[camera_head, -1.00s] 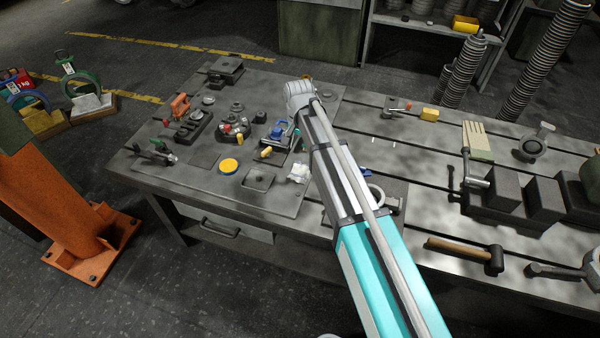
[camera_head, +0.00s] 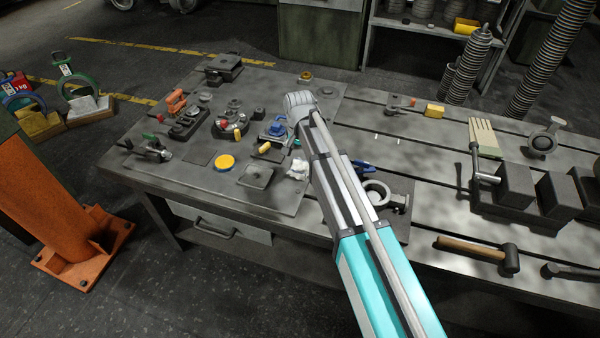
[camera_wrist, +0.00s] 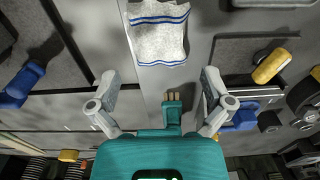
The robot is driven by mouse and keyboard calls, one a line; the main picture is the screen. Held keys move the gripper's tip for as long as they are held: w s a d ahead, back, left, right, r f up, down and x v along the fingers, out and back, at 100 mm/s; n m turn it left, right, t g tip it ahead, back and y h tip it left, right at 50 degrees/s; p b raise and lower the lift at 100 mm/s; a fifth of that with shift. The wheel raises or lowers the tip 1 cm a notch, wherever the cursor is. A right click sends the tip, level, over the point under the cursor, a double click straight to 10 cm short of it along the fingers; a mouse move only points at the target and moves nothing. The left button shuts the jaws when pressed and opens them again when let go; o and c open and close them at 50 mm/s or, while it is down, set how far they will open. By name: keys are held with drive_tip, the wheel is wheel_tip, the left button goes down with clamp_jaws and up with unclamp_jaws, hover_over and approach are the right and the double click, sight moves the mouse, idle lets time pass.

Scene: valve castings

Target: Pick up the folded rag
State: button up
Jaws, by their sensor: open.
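The folded rag (camera_wrist: 158,38) is white and fluffy with blue stripes. It lies flat on the grey bench at the top of the wrist view, partly cut off by the frame edge. In the head view it shows as a small white patch (camera_head: 298,169) just left of my arm. My gripper (camera_wrist: 158,78) is open and empty, its two fingers wide apart. The rag is above the gap between the fingertips in the wrist picture, apart from them. In the head view my fingers are hidden behind my wrist.
A small brown-and-green object (camera_wrist: 172,106) shows between my fingers. A yellow-handled tool (camera_wrist: 271,66) lies right of the rag, a blue-handled one (camera_wrist: 22,84) left. Bare bench surrounds the rag closely.

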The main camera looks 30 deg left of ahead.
sight(300, 165)
drive_tip(key=shift+f, duration=0.45)
drive_tip(key=shift+b, duration=0.3)
drive_tip(key=shift+d+f+b, duration=0.1)
drive_tip(key=shift+f+b, duration=2.45)
drive_tip(key=shift+f, duration=0.05)
drive_tip(key=shift+c, duration=0.3)
drive_tip(key=c, duration=0.9)
drive_tip(key=shift+r, duration=0.15)
wheel_tip(300, 165, up, 3)
drive_tip(key=p, duration=0.3)
drive_tip(key=s+d+r+p, duration=0.8)
drive_tip(key=s+r+p, duration=0.1)
drive_tip(key=s+p, duration=0.1)
drive_tip(key=shift+s+d+r, duration=0.4)
drive_tip(key=shift+s, duration=0.05)
